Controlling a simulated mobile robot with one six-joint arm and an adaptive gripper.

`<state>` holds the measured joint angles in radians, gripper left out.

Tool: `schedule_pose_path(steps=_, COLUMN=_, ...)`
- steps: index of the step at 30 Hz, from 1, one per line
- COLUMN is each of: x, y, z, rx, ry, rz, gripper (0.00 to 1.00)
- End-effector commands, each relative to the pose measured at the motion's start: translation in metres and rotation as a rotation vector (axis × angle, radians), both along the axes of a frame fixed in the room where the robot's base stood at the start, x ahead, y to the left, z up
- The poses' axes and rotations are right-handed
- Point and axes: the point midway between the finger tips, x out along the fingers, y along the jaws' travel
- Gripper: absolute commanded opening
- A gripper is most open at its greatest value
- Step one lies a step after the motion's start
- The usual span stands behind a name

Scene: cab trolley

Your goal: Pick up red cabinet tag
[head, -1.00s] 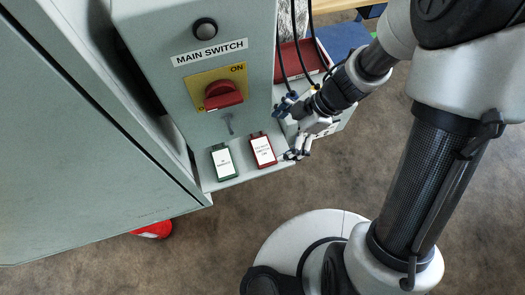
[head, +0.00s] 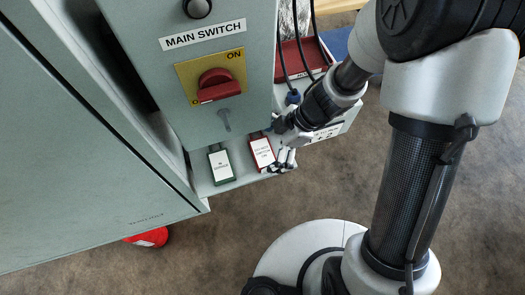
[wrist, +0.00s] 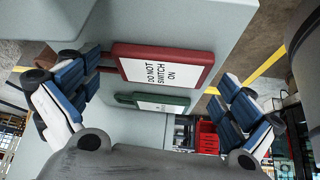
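The red cabinet tag (head: 262,152) rests on the ledge below the switch panel, beside a green tag (head: 221,166). In the wrist view the red tag (wrist: 160,68) shows a white label reading "DO NOT SWITCH ON", with the green tag (wrist: 152,102) beyond it. My gripper (head: 282,157) is at the right edge of the ledge, close to the red tag. In the wrist view my gripper (wrist: 157,92) is open, its blue-padded fingers on either side of the red tag. I cannot tell whether the left finger touches it.
The cabinet panel carries a red main switch (head: 218,86) and a small key-like handle (head: 225,120) above the tags. A red tray (head: 292,62) and hanging black cables stand behind my wrist. A red object (head: 148,237) lies on the floor by the cabinet.

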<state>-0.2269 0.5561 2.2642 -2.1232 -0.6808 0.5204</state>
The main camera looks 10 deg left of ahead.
Motion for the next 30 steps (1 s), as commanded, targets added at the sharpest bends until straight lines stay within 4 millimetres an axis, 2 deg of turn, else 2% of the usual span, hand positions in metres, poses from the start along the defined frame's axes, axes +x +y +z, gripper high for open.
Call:
schedule_pose_path(steps=2, x=0.0000, y=-0.0001, z=0.0003, rx=0.000, ry=0.000, rz=0.000, gripper=0.93)
schedule_pose_path(steps=16, x=-0.0001, y=-0.0003, z=0.0001, rx=0.000, ry=0.000, rz=0.000, gripper=0.62)
schedule_pose_path(steps=30, x=-0.0023, y=0.0030, z=0.0061, rx=-0.001, ry=0.003, rz=-0.001, gripper=0.62)
